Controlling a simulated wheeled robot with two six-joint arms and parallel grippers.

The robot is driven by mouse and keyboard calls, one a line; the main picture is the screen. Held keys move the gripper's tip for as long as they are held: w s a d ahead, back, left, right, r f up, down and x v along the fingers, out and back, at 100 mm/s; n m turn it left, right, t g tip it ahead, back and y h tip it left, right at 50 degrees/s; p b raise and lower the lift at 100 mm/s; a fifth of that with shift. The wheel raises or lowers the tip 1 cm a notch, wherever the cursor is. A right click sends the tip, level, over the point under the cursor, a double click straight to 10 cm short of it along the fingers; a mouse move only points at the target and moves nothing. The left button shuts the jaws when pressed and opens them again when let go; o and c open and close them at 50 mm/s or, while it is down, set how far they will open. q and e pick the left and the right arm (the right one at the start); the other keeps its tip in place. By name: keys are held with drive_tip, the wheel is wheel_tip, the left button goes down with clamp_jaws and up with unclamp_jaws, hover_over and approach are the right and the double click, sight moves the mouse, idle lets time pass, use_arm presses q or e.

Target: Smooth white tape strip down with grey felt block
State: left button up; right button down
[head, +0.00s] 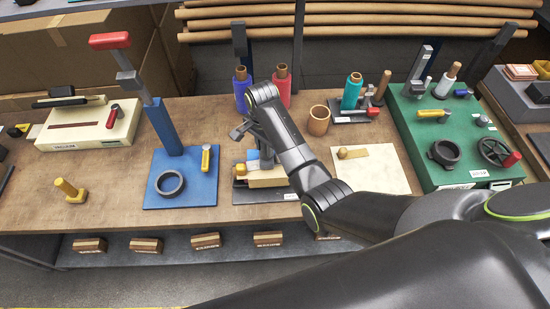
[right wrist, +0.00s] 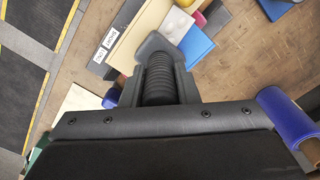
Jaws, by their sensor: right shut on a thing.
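My right gripper (head: 240,131) is above the dark plate at the middle of the bench. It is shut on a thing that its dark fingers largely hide. In the right wrist view a light grey piece (right wrist: 178,24) shows just past the fingertips (right wrist: 158,42), which fits the grey felt block. Below is a tan block (head: 266,178) on the dark plate (head: 262,196), with a blue piece (head: 252,155) beside it. The tan surface also shows in the right wrist view (right wrist: 136,38). I cannot make out the white tape strip clearly. My left gripper is out of view.
Left of the plate is a blue board (head: 205,192) with a black ring and a tall post. Right are a cream board (head: 375,178) with a wooden knob and a green case (head: 425,125). Blue, red and teal rolls (head: 351,92) stand behind.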

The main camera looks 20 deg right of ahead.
drive_tip(key=shift+a, duration=1.75)
drive_tip(key=shift+d, duration=0.2)
drive_tip(key=shift+s+d+f, duration=0.1)
drive_tip(key=shift+d, duration=0.65)
drive_tip(key=shift+s+d+f, duration=0.1)
drive_tip(key=shift+d, duration=0.6)
drive_tip(key=shift+w+r, duration=0.15)
drive_tip(key=shift+r, duration=3)
drive_tip(key=shift+a, duration=0.1)
